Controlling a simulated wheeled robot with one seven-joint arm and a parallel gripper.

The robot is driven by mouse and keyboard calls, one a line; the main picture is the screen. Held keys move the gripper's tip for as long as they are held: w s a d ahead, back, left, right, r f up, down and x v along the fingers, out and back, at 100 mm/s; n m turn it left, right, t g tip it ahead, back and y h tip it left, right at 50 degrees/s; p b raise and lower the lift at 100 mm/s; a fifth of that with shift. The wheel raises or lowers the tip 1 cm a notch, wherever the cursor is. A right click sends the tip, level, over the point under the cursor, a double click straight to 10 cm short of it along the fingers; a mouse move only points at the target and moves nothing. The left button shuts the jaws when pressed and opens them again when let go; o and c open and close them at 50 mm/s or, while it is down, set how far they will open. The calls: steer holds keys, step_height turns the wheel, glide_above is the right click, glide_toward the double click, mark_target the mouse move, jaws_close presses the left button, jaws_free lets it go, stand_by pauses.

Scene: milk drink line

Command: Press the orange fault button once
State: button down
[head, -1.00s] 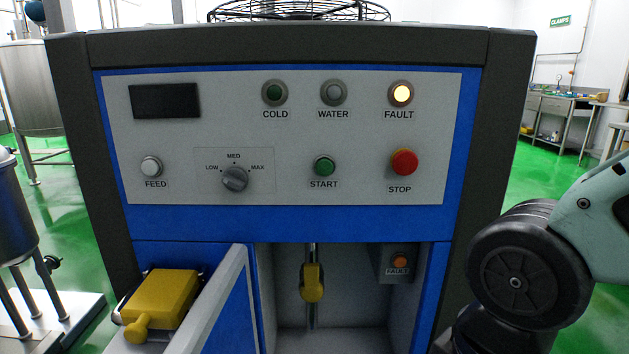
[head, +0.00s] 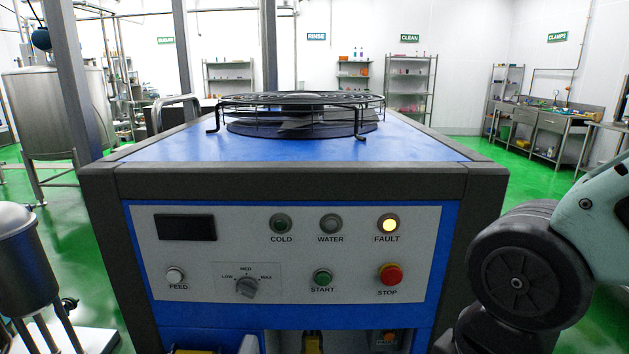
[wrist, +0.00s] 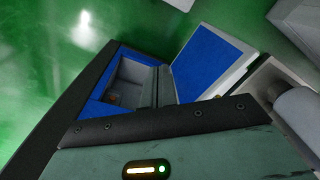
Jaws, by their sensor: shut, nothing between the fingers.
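The orange fault button (head: 389,337) sits on a small grey box inside the open recess at the bottom of the machine front. In the head view only its upper part shows, close to the bottom edge. The lamp labelled FAULT (head: 387,224) on the panel above is lit yellow. In the wrist view the recess (wrist: 132,84) is seen from above and aslant. A small orange-yellow spot in it is too small to tell apart.
The blue-topped machine (head: 180,150) carries a caged fan (head: 300,112). Its panel has a red STOP button (head: 390,274) and a green START button (head: 322,278) above the recess. An open blue-and-grey door (wrist: 207,60) stands beside the recess.

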steer(key=shift+r+p, duration=0.3)
steer(key=shift+r, duration=0.55)
steer(key=shift+f, duration=0.1)
